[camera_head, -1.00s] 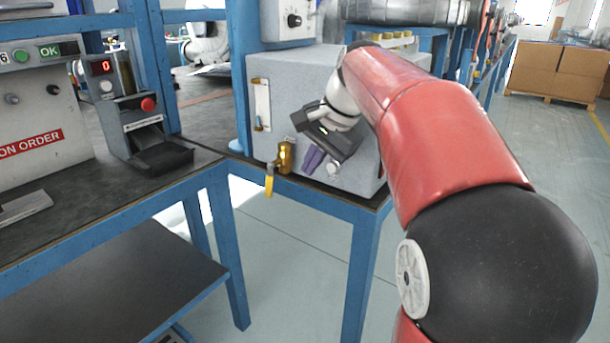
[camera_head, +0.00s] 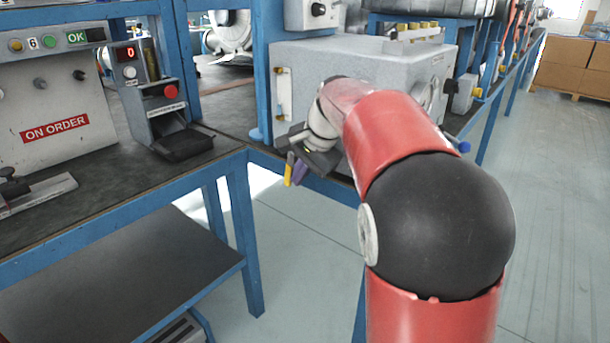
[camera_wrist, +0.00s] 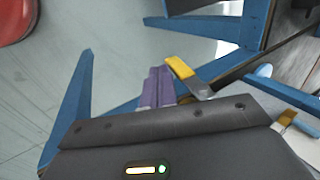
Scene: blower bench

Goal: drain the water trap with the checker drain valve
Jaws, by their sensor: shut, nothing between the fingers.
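The drain valve's yellow-ended lever (camera_head: 289,168) points down below the front of the grey checker box (camera_head: 345,55). In the wrist view the lever (camera_wrist: 181,68) shows its yellow end and bare metal shank; the valve body is hidden behind my gripper. My gripper (camera_head: 300,173) has purple fingers, which are shut and empty just right of the lever in the head view. In the wrist view the fingers (camera_wrist: 158,88) lie close beside the lever on its left; I cannot tell whether they touch. A clear upright sight tube (camera_head: 284,95) is on the box's left front.
A blue-framed bench (camera_head: 240,155) runs left, with a device with a red button (camera_head: 171,91) and an "ON ORDER" panel (camera_head: 54,129). A blue bench leg (camera_wrist: 72,105) shows in the wrist view. The floor (camera_head: 290,240) below the lever is open.

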